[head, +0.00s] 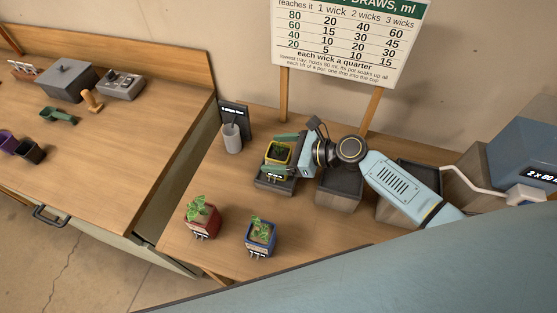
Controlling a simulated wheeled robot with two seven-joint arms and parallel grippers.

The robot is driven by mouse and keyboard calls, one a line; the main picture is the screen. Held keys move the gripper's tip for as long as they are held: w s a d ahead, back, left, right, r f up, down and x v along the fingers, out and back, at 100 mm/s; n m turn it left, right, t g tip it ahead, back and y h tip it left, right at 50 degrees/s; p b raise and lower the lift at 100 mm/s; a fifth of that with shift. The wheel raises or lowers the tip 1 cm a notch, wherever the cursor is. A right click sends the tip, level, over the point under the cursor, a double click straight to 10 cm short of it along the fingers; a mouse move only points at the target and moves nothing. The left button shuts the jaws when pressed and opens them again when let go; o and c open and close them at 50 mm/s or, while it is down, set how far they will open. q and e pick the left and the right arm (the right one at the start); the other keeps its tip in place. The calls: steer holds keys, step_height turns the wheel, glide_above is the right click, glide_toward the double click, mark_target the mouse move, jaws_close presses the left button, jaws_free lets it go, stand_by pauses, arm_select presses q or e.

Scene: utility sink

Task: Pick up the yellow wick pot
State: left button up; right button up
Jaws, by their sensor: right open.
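The yellow wick pot (270,159) stands upright on a dark tray (268,183) towards the back of the right bench, with green growth in its top. My right gripper (278,154) reaches in from the right, with one green finger behind the pot and one in front of it. The jaws are open around the pot; I cannot tell whether either finger touches it. The fingers hide part of the pot. My left gripper is not in view.
A red pot (203,225) and a blue pot (259,242) with plants stand at the front. A grey cup (232,138) stands left of the tray. Dark-topped blocks (340,187) lie under my right arm. A sign (345,40) rises behind on posts.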

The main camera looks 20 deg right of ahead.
steer(key=c, duration=1.3)
